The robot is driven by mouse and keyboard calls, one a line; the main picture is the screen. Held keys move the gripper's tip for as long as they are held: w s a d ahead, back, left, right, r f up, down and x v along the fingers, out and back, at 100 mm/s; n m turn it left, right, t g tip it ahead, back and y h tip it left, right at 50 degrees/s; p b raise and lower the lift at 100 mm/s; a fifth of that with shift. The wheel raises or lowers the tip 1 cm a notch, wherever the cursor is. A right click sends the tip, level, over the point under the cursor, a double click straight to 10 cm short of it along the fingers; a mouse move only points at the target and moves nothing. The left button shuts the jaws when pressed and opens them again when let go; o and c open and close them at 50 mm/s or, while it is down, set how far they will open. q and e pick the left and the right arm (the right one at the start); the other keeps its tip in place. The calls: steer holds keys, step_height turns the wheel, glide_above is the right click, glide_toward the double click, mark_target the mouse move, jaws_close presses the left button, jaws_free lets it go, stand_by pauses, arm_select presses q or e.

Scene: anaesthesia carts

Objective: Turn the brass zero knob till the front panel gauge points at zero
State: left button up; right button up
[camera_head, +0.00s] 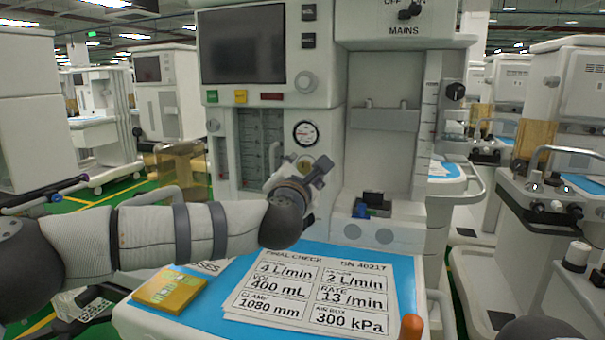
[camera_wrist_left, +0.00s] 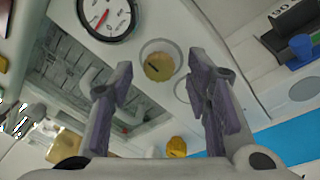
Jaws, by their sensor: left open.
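The front panel gauge (camera_head: 305,134) is a round white dial with a black rim on the anaesthesia cart. It also shows at the top of the left wrist view (camera_wrist_left: 112,14), cut off by the edge, with a red needle pointing down-left in that picture. The brass knob (camera_wrist_left: 158,67) is round with a dark pointer line and sits beside the gauge in a pale collar. My left gripper (camera_head: 318,170) is in front of the panel just below the gauge. In the left wrist view its fingers (camera_wrist_left: 158,75) are open, one each side of the knob, with no visible contact. My right gripper is out of view.
A blue-topped shelf (camera_head: 235,258) below holds a white check card (camera_head: 310,295), a yellow pad (camera_head: 170,290) and an orange-handled item (camera_head: 411,326). A dark screen (camera_head: 243,45) is above the panel. Other carts stand on both sides.

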arm_select(q)
jaws_close()
steer(key=shift+m, duration=0.4)
steer(key=m, duration=0.3)
steer(key=shift+t, duration=0.3)
steer(key=m, duration=0.4)
steer(key=shift+w+t+h+p, duration=0.1)
steer(key=shift+t+h+p, duration=0.2)
steer(key=shift+p, duration=0.05)
steer(key=m, duration=0.3)
steer(key=shift+a+m+h, duration=0.1)
steer(key=shift+m+h, duration=0.2)
steer(key=shift+m, duration=0.1)
steer(key=shift+a+f+m+h, duration=0.1)
steer(key=shift+m+h, duration=0.5)
steer(key=shift+m, duration=1.6)
steer(key=shift+p, duration=0.3)
